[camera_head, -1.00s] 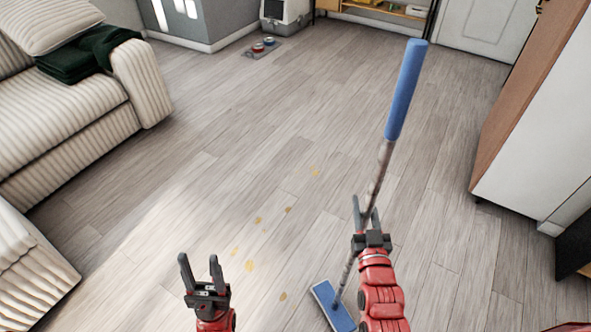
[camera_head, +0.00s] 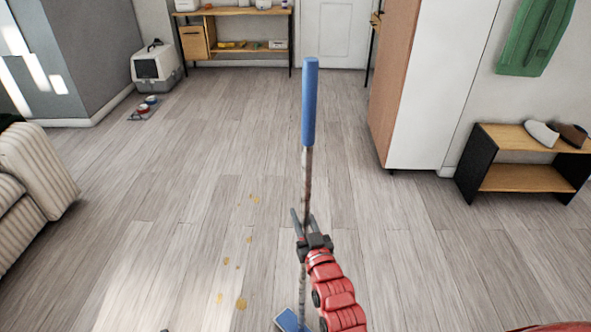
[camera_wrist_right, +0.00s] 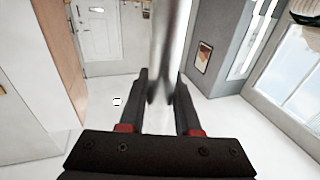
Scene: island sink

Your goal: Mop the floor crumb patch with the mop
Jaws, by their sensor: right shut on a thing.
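The mop stands nearly upright in the head view, with a blue grip (camera_head: 309,105), a thin worn pole and a blue flat head (camera_head: 288,320) partly cut off at the bottom edge. My right gripper (camera_head: 303,222) is shut on the pole below the blue grip. In the right wrist view the pole (camera_wrist_right: 170,50) runs between my fingers. The crumb patch (camera_head: 240,303) is several yellow-brown spots on the wood floor, left of the mop and stretching away from me. The mop head is to the right of the nearest spots. Only a dark tip of my left gripper (camera_head: 165,330) shows at the bottom edge.
A cream sofa (camera_head: 35,165) is at the left. A pet carrier (camera_head: 157,66) and bowls (camera_head: 148,102) stand at the back left. A tall cabinet (camera_head: 435,85) and a shoe bench (camera_head: 525,175) are at the right. The floor between is clear.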

